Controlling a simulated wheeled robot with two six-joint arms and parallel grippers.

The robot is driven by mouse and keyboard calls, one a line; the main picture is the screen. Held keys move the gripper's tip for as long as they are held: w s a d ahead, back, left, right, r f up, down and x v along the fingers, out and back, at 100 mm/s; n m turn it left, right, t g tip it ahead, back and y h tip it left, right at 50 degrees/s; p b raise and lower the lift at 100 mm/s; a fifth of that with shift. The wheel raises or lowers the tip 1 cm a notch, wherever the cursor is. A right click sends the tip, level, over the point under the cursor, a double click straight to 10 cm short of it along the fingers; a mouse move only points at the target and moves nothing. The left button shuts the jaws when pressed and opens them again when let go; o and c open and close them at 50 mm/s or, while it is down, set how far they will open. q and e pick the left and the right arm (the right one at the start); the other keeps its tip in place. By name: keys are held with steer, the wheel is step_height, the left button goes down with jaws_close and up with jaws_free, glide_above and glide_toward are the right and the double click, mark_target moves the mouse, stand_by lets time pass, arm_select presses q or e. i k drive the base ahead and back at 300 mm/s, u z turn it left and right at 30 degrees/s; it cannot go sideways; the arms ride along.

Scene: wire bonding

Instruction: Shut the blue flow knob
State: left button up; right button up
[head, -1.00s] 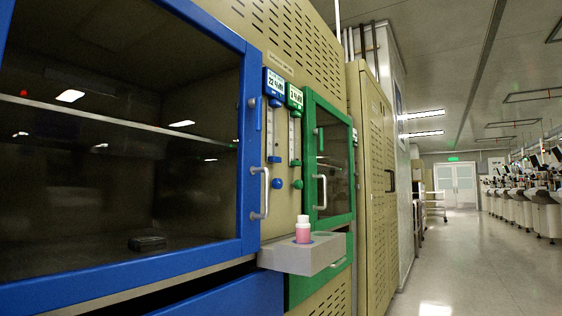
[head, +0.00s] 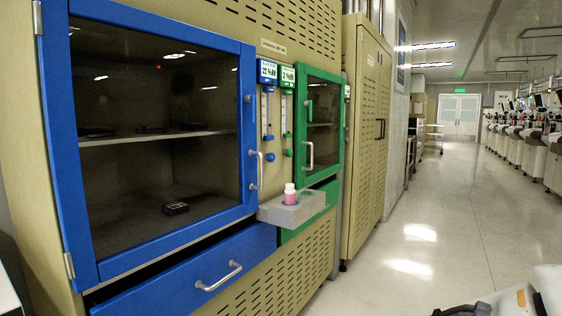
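The blue flow knob (head: 269,157) is a small round knob low on the flow meter between the two cabinet doors. The blue-topped flow meter (head: 267,72) carries a humidity display reading about 22 %RH. A green knob (head: 286,153) sits beside it under the green-topped meter (head: 288,76). No gripper is near the knobs. A white arm part of mine shows at the bottom right corner, with a dark end (head: 465,310) cut off by the frame edge; its fingers cannot be made out. My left gripper is out of view.
The blue-framed glass door (head: 246,120) and green-framed door (head: 335,125) are closed. A grey shelf (head: 300,208) juts out below the knobs, bearing a pink bottle with white cap (head: 289,196). A blue drawer (head: 185,270) stands slightly out. The floor aisle (head: 425,215) at right is clear.

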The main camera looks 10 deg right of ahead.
mark_target(269, 157)
steer(key=z, duration=0.35)
steer(key=i, duration=1.05)
steer(key=u, duration=0.05)
